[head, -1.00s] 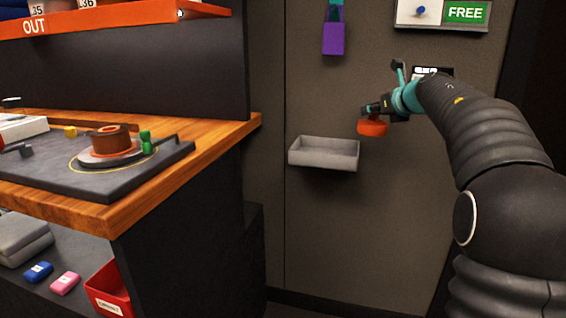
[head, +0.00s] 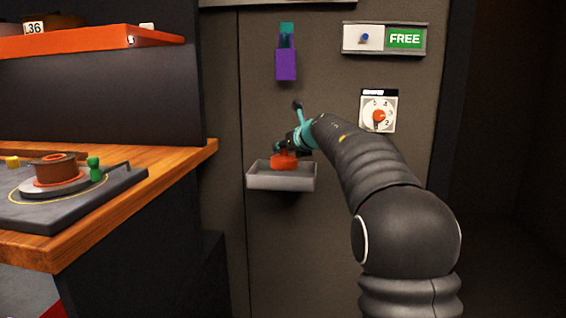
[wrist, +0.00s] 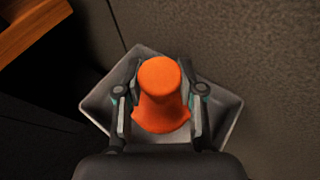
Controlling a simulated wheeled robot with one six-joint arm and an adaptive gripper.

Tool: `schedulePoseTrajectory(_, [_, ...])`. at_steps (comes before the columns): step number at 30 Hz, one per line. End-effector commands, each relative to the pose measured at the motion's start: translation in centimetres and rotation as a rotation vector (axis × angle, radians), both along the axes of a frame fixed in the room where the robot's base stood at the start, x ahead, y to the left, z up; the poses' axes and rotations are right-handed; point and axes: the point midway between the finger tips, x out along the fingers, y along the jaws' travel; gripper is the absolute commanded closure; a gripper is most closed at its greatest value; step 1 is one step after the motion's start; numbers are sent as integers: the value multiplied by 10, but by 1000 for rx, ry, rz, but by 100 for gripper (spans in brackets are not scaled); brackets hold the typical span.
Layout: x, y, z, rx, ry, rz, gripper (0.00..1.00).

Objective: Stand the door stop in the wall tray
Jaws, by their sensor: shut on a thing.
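The door stop is an orange, tapered piece (wrist: 163,95) that shows large in the wrist view, between my two fingers. In the head view the door stop (head: 284,162) is at the wall tray, its lower part hidden by the tray's front wall or just behind its rim. The wall tray (head: 282,181) is a grey open box on the dark wall; its rim also shows in the wrist view (wrist: 226,101) around and below the door stop. My gripper (wrist: 161,110) is shut on the door stop, over the tray. I cannot tell whether the door stop touches the tray floor.
A purple holder (head: 286,65) hangs on the wall above the tray. A dial (head: 378,115) and a FREE sign (head: 405,39) are on the wall at right.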

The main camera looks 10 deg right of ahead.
Motion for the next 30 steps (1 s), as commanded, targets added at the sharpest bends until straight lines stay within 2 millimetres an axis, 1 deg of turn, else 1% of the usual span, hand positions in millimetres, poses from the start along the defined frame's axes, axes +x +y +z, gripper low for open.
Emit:
schedulePoseTrajectory(5, [1,4,-3,0,-5,-1,100])
schedulePoseTrajectory(8, [1,4,-13,0,-4,-1,100])
schedulePoseTrajectory(12, [1,4,-33,1,-4,-2,100])
schedulePoseTrajectory(15, [1,4,-40,0,-4,-1,100])
schedulePoseTrajectory(22, [1,4,-39,-1,-6,-1,100])
schedulePoseTrajectory(26, [1,4,-42,0,-5,-1,100])
schedulePoseTrajectory(27, [1,4,-44,0,-1,-1,57])
schedulePoseTrajectory(29, [1,4,-44,0,-1,-1,42])
schedulePoseTrajectory(30, [1,4,-44,0,-1,-1,37])
